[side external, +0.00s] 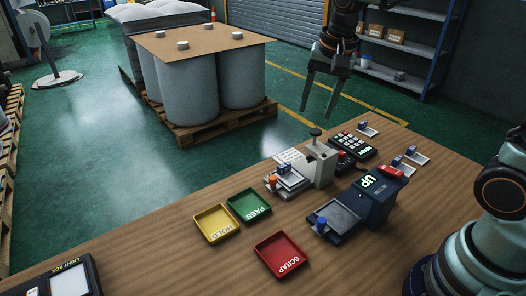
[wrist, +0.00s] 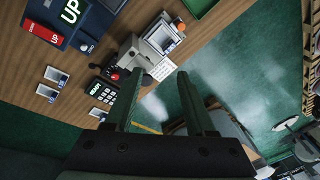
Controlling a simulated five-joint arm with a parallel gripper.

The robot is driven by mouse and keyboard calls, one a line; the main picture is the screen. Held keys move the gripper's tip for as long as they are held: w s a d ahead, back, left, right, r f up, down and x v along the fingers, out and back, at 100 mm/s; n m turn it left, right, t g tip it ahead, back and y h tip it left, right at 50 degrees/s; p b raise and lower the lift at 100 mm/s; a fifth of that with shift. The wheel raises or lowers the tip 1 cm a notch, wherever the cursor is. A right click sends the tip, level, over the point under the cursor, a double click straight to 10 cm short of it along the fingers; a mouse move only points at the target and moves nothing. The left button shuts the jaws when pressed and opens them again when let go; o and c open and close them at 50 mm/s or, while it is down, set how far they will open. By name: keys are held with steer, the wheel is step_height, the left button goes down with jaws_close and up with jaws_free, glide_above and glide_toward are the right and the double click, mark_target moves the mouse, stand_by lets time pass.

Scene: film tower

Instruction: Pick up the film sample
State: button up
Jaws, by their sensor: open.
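My gripper (side external: 317,110) is open and empty, fingers pointing down, in the air above the back of the wooden table. Its two fingers also show in the wrist view (wrist: 156,75). Small pale film samples with blue tabs lie along the table's right back edge: one (side external: 368,131) behind the keypad and two near the navy "UP" device, a farther one (side external: 417,157) and a nearer one (side external: 404,170). All three show in the wrist view, one (wrist: 98,113) nearest the fingers. I cannot tell which sample is meant. The gripper touches none of them.
A grey press-like device (side external: 320,162) stands below the gripper, beside a keypad (side external: 353,147). The navy "UP" device (side external: 372,206) is nearer. Yellow (side external: 215,239), green (side external: 267,210) and red (side external: 260,254) trays lie at the front left. A light box (side external: 55,262) sits at the left corner.

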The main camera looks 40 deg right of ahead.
steer(key=w+a+f+m+g, duration=0.1)
steer(key=w+f+m+g, duration=0.2)
steer(key=w+f+m, duration=0.55)
glide_above(283, 166)
steer(key=shift+n, duration=0.25)
steer(key=f, duration=0.6)
steer(key=shift+s+f, duration=0.3)
steer(key=shift+f, duration=0.1)
steer(key=shift+w+f, duration=0.2)
steer(key=shift+f, duration=1.2)
steer(key=shift+w+f, duration=0.15)
steer(key=shift+f, duration=1.25)
jaws_close()
